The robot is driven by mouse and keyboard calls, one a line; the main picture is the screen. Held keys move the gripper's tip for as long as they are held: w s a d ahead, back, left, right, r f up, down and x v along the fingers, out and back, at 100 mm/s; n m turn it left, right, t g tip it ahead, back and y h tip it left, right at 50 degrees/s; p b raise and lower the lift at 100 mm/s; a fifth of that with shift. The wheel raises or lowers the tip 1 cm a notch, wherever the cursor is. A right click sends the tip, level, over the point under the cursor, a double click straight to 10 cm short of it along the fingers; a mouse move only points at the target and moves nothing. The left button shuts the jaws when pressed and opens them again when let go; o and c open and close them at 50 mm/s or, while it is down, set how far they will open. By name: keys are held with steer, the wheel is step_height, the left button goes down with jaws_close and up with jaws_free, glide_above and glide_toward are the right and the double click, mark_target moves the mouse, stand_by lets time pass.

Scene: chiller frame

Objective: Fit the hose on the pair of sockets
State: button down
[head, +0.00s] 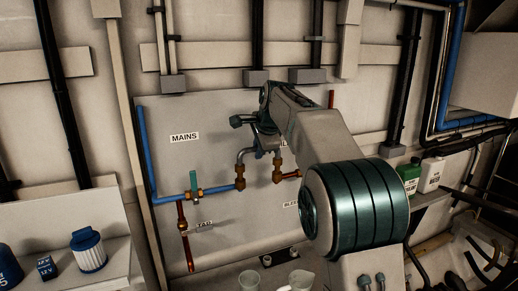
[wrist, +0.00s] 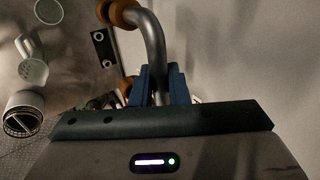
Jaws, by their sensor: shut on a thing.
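The hose (head: 243,154) is a grey bent tube in front of the grey wall panel. Its left leg comes down to the left brass socket (head: 240,178), and they look in line and touching. The right brass socket (head: 278,171) has a short grey piece above it; I cannot tell how far either end is seated. In the wrist view the hose (wrist: 153,42) bends from an orange-brown fitting (wrist: 122,13) down between my fingers. My gripper (wrist: 160,88) is shut on the hose with its blue fingers. In the head view my arm partly hides the gripper and the hose.
The panel (head: 215,120) carries a MAINS label, a blue pipe (head: 146,150), a teal-handled valve (head: 194,188) and a copper tap pipe (head: 183,230). Bottles (head: 432,174) stand on a shelf at right, a blue-and-white filter (head: 88,250) at left.

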steer(key=shift+f+b, duration=0.85)
steer(key=shift+f, duration=0.4)
steer(key=c, duration=1.3)
jaws_free()
steer(key=b+v, duration=0.1)
steer(key=v, duration=1.3)
steer(key=shift+f, duration=0.1)
steer(key=s+d+f+n+g, duration=0.1)
steer(key=s+f+n, duration=0.3)
steer(key=s+f, duration=0.5)
steer(key=s+d+f+n+g+h, duration=0.1)
steer(key=s+d+f+n, duration=0.2)
steer(key=s+f, duration=0.6)
steer(key=s+d+f+n+h, duration=0.1)
steer(key=s+d+f+n, duration=0.2)
steer(key=s+f+n, duration=0.4)
steer(key=shift+s+f+g, duration=0.15)
steer(key=shift+s+f, duration=0.25)
steer(key=shift+s, duration=0.9)
steer(key=shift+s+f+g, duration=0.1)
steer(key=shift+s+f, duration=0.3)
steer(key=shift+s, duration=0.85)
steer(key=shift+s+f+g, duration=0.15)
steer(key=shift+s+f, duration=0.25)
steer(key=shift+s, duration=0.9)
